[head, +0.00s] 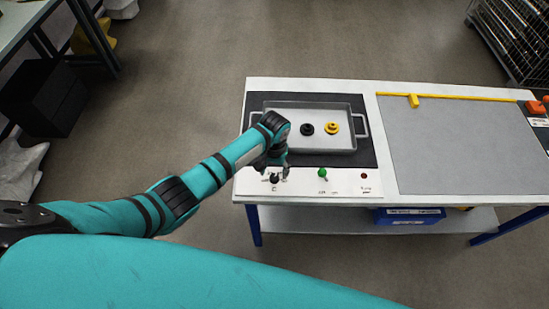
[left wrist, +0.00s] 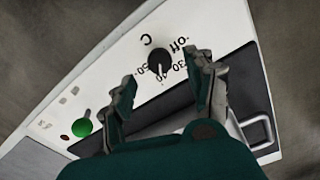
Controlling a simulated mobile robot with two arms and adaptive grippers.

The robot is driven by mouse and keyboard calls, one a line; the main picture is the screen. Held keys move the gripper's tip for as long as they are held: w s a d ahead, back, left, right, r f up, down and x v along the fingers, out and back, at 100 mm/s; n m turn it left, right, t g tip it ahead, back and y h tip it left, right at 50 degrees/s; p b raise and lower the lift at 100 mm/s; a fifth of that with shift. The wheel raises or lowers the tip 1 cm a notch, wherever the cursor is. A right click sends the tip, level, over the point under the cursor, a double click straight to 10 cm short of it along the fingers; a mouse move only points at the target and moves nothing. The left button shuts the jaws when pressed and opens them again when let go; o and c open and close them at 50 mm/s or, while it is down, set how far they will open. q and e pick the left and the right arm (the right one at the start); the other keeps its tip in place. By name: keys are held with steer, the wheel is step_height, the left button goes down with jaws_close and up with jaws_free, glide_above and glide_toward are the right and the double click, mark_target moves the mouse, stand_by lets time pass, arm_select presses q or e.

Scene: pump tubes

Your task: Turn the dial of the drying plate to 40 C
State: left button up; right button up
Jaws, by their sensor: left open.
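The black dial (left wrist: 159,62) of the drying plate sits on the white front panel, with marks reading off, 30, 50 and C around it in the left wrist view. A mark between 30 and 50 is partly covered by the knob. I cannot tell its exact setting. In the head view the dial (head: 274,178) is at the panel's left end. My left gripper (head: 272,170) is open above it, its two fingers (left wrist: 162,90) apart on either side of the dial's near side, not closed on it. The drying plate (head: 368,157) is dark and lies behind the panel. My right gripper is not in view.
A grey tray (head: 283,104) on the plate holds a black ring part (head: 307,129) and a yellow one (head: 332,128). A green switch (head: 322,173) and a red lamp (head: 364,176) are right of the dial. A grey mat (head: 450,150) with a yellow bar (head: 460,97) lies right.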

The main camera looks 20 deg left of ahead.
mark_target(274, 177)
arm_select(q)
step_height(274, 177, up, 8)
steer(key=shift+s, duration=0.1)
stand_by(0.6)
steer(key=s+d+f+m+t+h, duration=0.1)
steer(key=s+d+t+h, duration=0.1)
steer(key=s, duration=1.1)
steer(key=s+a+r+t+y, duration=0.1)
steer(key=s+a+r, duration=0.25)
steer(key=s, duration=0.25)
steer(key=s+a+r+t+y, duration=0.1)
steer(key=s+a+r, duration=0.25)
steer(key=s, duration=0.25)
step_height(274, 177, down, 33)
steer(key=s+g+b, duration=0.2)
steer(key=b, duration=0.3)
steer(key=s+a+f+g+b, duration=0.1)
steer(key=s+a+f+b, duration=0.1)
steer(key=s+f, duration=1.4)
steer(key=shift+s+a+f+m, duration=0.2)
steer(key=shift+a+f+m, duration=0.2)
steer(key=shift+a+f, duration=0.3)
